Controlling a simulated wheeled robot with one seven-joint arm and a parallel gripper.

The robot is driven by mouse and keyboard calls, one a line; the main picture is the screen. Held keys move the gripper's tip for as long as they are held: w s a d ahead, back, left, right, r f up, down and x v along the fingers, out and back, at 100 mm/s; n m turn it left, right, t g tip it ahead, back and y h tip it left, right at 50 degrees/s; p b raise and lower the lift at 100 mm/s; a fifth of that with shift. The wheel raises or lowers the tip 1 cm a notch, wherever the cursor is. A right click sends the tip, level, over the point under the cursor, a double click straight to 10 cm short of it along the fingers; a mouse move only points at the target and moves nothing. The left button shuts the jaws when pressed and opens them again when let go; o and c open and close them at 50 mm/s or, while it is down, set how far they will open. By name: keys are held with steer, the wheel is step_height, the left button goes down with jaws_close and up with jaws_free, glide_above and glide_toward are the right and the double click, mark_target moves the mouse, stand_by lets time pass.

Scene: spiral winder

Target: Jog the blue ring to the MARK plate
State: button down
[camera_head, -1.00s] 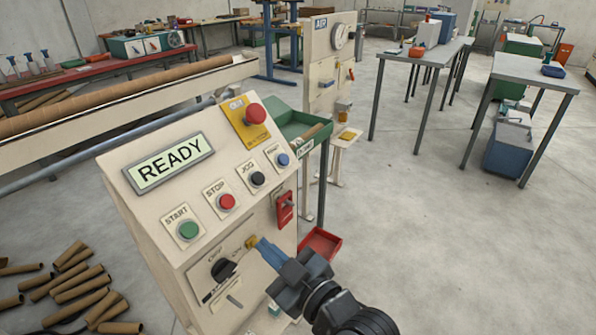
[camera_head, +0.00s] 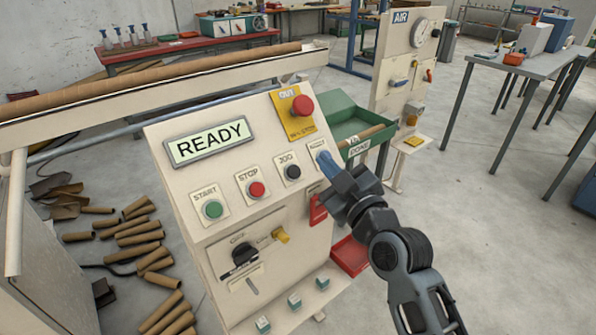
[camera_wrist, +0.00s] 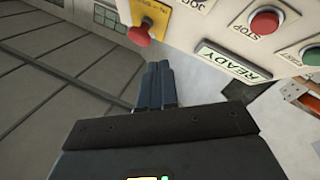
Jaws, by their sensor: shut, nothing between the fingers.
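My gripper (camera_head: 325,162) is shut and empty, with its blue fingers at the upper right part of the control panel (camera_head: 262,170). The fingertips overlap the labelled spot right of the black JOG button (camera_head: 292,172); I cannot tell whether they touch the panel. In the wrist view the shut fingers (camera_wrist: 158,75) point toward the panel, near the red mushroom button (camera_wrist: 140,34). The display (camera_head: 207,142) reads READY. A brown tube (camera_head: 150,86) lies along the winder at the left. I cannot make out the blue ring or the MARK plate.
A green START button (camera_head: 213,209) and red STOP button (camera_head: 257,189) sit left of JOG. The mushroom button (camera_head: 301,105) is above. A green DONE tray (camera_head: 350,120) and AIR post (camera_head: 400,75) stand behind. Loose tubes (camera_head: 140,235) lie on the floor left.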

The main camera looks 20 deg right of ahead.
mark_target(301, 174)
steer(key=shift+w+a+f+b, duration=0.35)
steer(key=shift+w+f+b, duration=0.05)
steer(key=shift+w+f, duration=0.6)
steer(key=shift+w+a+f+b, duration=0.4)
steer(key=shift+w+f, duration=0.45)
steer(key=shift+w, duration=0.3)
steer(key=shift+w+a+f+b, duration=0.35)
steer(key=shift+w+f+b, duration=0.05)
steer(key=shift+w+f, duration=0.6)
steer(key=shift+w, duration=0.1)
steer(key=shift+w+a+f+b, duration=0.1)
steer(key=shift+w+f+b, duration=0.15)
steer(key=shift+b, duration=0.1)
steer(key=shift+w+a+f+b, duration=0.1)
steer(key=shift+w+f+b, duration=0.15)
steer(key=shift+w+b, duration=0.05)
stand_by(0.5)
stand_by(0.3)
steer(key=shift+s+d+r, duration=0.2)
steer(key=shift+s+r, duration=0.3)
steer(key=shift+s, duration=0.15)
steer(key=shift+s+d+r+p, duration=0.25)
steer(key=shift+s+d+r, duration=0.05)
steer(key=shift+s+r, duration=0.6)
steer(key=shift+s+d+r+p, duration=0.3)
steer(key=shift+s+r, duration=0.45)
steer(key=shift+s, duration=0.15)
